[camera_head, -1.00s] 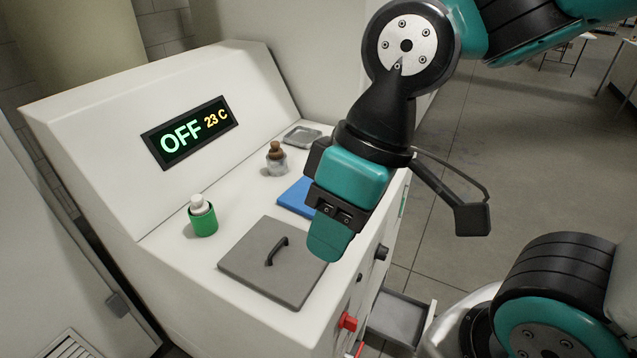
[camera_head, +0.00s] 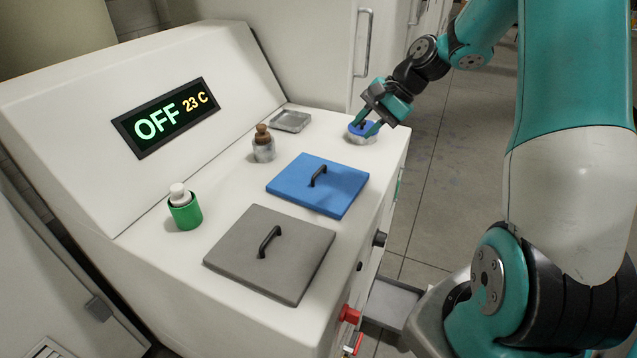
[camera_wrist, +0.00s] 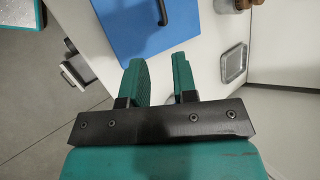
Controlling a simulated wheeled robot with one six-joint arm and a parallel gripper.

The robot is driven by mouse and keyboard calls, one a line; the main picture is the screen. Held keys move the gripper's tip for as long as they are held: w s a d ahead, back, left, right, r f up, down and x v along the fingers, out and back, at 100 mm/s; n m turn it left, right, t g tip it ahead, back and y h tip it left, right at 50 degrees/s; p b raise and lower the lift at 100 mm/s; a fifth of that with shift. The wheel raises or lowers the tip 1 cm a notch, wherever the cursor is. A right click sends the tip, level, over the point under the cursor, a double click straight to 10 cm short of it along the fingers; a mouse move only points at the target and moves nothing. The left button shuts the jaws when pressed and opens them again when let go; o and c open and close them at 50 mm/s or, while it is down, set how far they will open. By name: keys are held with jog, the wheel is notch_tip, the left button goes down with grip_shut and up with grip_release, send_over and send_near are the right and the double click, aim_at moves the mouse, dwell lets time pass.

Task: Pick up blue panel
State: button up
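The blue panel (camera_head: 318,183) is a flat square lid with a black handle. It lies on the white machine top in the head view, behind the grey panel. It also shows at the top of the wrist view (camera_wrist: 130,28), with part of its handle. My gripper (camera_head: 368,125) is at the far right corner of the machine top, beyond the blue panel and apart from it. In the wrist view my gripper's green fingers (camera_wrist: 158,75) are apart, with only white surface seen between them.
A round metal container with a blue top (camera_head: 359,134) sits at my gripper's fingers. The grey panel (camera_head: 270,252), green cup (camera_head: 185,212), brown-topped jar (camera_head: 263,150) and metal tray (camera_head: 291,121) stand on the machine. An open drawer (camera_head: 392,303) juts out below.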

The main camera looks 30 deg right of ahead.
jog(key=p, duration=0.1)
send_near(321, 171)
jog(key=x, duration=0.3)
jog(key=shift+w+f, duration=0.15)
jog(key=shift+f, duration=0.1)
jog(key=p+x, duration=0.1)
jog(key=x, duration=0.1)
jog(key=p+x, duration=0.1)
jog(key=x, duration=0.1)
jog(key=shift+a+r, duration=0.15)
jog(key=shift+a, duration=0.15)
jog(key=shift+w+a+f, duration=0.2)
jog(key=shift+w+f, duration=0.05)
jog(key=shift+f, duration=0.35)
grip_shut()
